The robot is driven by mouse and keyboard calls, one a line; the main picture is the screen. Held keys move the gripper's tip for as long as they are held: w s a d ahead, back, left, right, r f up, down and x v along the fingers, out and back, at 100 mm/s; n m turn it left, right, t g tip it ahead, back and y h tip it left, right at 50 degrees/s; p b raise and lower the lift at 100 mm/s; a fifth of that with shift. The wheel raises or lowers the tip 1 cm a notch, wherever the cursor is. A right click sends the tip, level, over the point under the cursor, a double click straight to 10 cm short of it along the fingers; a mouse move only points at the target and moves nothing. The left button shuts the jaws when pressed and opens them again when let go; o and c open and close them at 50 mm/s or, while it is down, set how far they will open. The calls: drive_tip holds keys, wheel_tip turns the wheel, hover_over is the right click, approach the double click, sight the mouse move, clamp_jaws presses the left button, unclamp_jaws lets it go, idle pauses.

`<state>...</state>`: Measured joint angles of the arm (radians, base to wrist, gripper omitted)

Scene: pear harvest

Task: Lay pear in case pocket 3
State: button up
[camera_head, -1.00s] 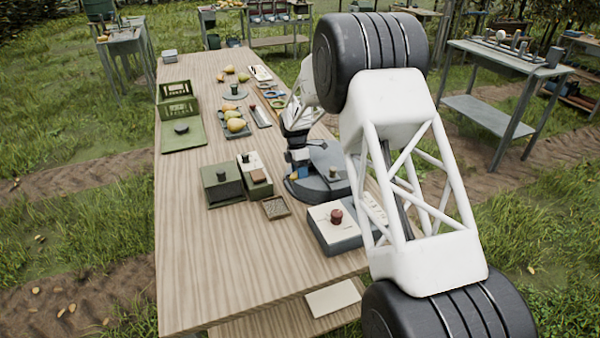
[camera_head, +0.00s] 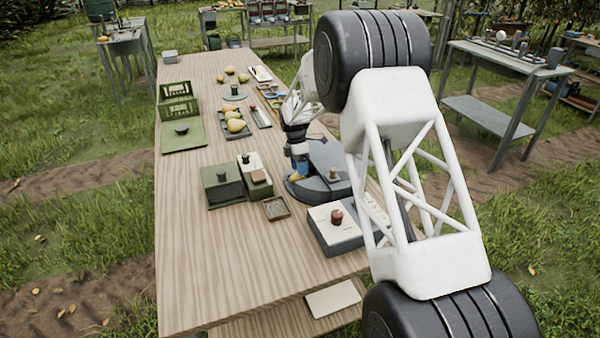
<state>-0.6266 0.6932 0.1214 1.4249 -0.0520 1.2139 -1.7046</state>
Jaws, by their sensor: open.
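My gripper (camera_head: 299,163) is low over the left part of a dark grey rounded stand (camera_head: 322,188), at the right edge of the table. It is open. A small yellow-orange thing (camera_head: 296,177), perhaps a pear, shows just below it; I cannot tell whether they touch. Pears (camera_head: 235,125) lie in a dark tray (camera_head: 224,131) farther back, and several more (camera_head: 229,70) lie loose behind it. A green case (camera_head: 184,147) with an open crate-like back part stands at the left edge. Its pocket numbers cannot be read, and I cannot tell which container is the task's case.
A green box (camera_head: 220,187) and a white-topped box (camera_head: 253,177) stand mid-table, with a small wooden tray (camera_head: 276,208) in front. A grey box with a red knob (camera_head: 336,217) stands at the right. The front of the table (camera_head: 235,270) is clear.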

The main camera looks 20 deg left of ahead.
drive_tip(key=v, duration=0.9)
drive_tip(key=shift+r, duration=0.4)
idle(0.4)
drive_tip(key=s+d+r+m+t+y, duration=0.1)
drive_tip(key=s+d+r+m, duration=0.15)
drive_tip(key=d+r, duration=0.6)
drive_tip(key=s+d+r+m, duration=0.2)
drive_tip(key=d+r+m, duration=0.25)
drive_tip(key=d, duration=0.65)
drive_tip(key=s+d+r+m, duration=0.2)
drive_tip(key=s+d+r, duration=0.15)
drive_tip(key=d, duration=0.25)
drive_tip(key=s+d+r+m+t+y, duration=0.1)
drive_tip(key=s+d+r+m, duration=0.15)
drive_tip(key=s+d, duration=0.3)
drive_tip(key=s+d+r+m, duration=0.2)
drive_tip(key=s+d+r, duration=0.15)
drive_tip(key=d, duration=0.25)
drive_tip(key=s+d+r+m+t, duration=0.15)
drive_tip(key=s+d+m, duration=0.55)
drive_tip(key=s+d, duration=0.8)
drive_tip(key=s+d+f+m+t, duration=0.1)
drive_tip(key=s+d+f+m, duration=0.2)
drive_tip(key=s, duration=0.6)
drive_tip(key=s+d+f+m, duration=0.2)
drive_tip(key=s+d+m, duration=0.1)
drive_tip(key=s, duration=0.7)
drive_tip(key=shift+f+m+t, duration=0.35)
